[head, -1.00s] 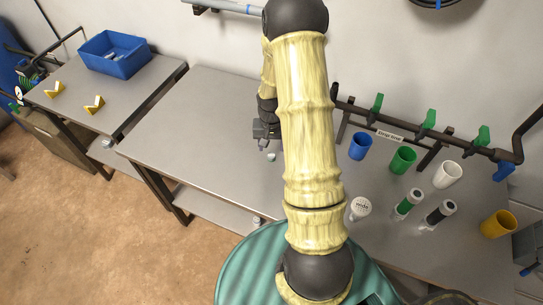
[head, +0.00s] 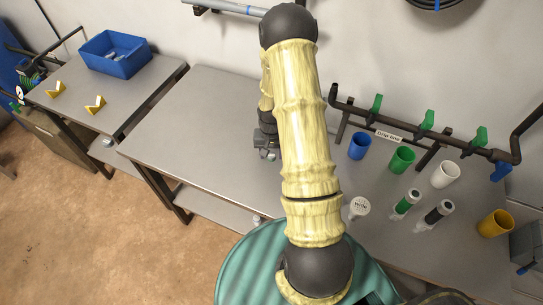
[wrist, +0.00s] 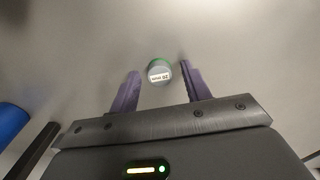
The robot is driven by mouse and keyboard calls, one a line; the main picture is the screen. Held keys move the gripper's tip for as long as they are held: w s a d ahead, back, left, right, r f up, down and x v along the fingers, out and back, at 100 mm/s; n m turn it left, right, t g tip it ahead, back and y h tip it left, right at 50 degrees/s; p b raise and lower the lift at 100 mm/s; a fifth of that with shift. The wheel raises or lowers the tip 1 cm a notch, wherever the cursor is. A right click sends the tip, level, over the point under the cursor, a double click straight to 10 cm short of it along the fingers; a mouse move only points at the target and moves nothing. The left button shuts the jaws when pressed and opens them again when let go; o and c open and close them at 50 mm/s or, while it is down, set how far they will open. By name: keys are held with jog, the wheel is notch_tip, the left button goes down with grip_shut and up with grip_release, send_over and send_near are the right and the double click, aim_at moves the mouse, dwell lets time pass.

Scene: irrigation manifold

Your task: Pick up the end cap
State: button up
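The end cap (wrist: 159,73) is a small, short round piece with a green edge and a pale face with printed text. In the wrist view it lies against the grey worktop, between the fingertips of my gripper (wrist: 159,70). The two purple fingers stand open, with a narrow gap visible on each side of the cap. In the head view my gripper (head: 267,148) is low over the middle of the worktop, partly beside my arm. There the cap cannot be told clearly from the fingers.
Blue (head: 359,146), green (head: 402,159), white (head: 445,174) and yellow (head: 495,223) cups stand at the right, near a dark pipe manifold (head: 430,137) with green valves. A blue bin (head: 114,54) stands on the left table. The worktop (head: 200,125) left of my gripper is clear.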

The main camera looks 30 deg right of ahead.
aim_at(271, 155)
grip_shut()
jog(key=shift+r, duration=0.1)
notch_tip(271, 155, up, 10)
jog(key=b, duration=0.1)
dwell(0.4)
dwell(0.5)
